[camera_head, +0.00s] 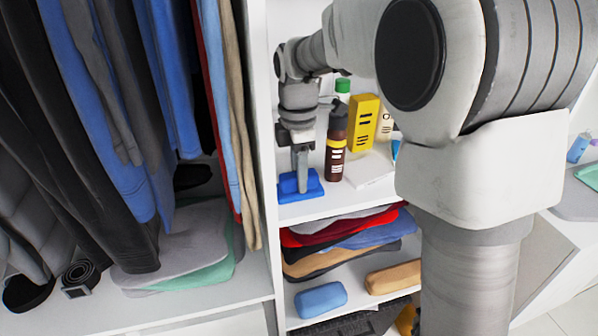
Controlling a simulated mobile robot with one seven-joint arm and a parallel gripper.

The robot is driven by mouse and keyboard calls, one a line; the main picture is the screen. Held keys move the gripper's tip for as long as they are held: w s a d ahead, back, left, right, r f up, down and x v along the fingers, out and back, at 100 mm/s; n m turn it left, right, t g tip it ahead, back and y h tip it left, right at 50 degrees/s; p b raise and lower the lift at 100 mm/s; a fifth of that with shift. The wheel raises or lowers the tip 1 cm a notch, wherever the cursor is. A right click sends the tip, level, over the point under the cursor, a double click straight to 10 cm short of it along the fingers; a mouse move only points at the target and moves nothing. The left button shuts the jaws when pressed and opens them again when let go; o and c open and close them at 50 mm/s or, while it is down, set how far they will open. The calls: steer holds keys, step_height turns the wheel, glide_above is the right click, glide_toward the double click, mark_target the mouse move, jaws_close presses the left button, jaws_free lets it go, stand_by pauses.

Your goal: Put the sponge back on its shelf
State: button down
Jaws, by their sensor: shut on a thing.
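The blue sponge (288,190) is at the front left of the shelf (335,200) that holds the bottles, close to the white upright panel. My gripper (301,172) points down from above and is shut on the sponge. The sponge is at the shelf surface; I cannot tell whether its underside touches it. The fingers hide part of the sponge's middle.
Right of the sponge stand a dark brown bottle (336,142), a yellow box (363,122) and a white flat box (368,169). Folded clothes (345,238) fill the shelf below. Hanging clothes (110,110) are left of the white panel (262,150). My arm hides the right side.

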steer(key=shift+c, duration=2.3)
jaws_free()
step_height(320, 180, up, 12)
steer(key=s+d+r+m+t, duration=0.1)
steer(key=s+d+m+t, duration=0.3)
steer(key=s+m, duration=0.55)
steer(key=s+d+f+m, duration=0.2)
steer(key=s+f+m, duration=0.1)
steer(key=s+m, duration=0.2)
steer(key=s+d+f+m+t, duration=0.1)
steer(key=s+d+f+m, duration=0.2)
steer(key=s, duration=0.5)
steer(key=f+m, duration=0.1)
steer(key=m, duration=0.1)
steer(key=shift+d+m+t, duration=0.25)
steer(key=shift+m+t, duration=0.05)
steer(key=shift+m, duration=0.05)
steer(key=shift+f, duration=0.1)
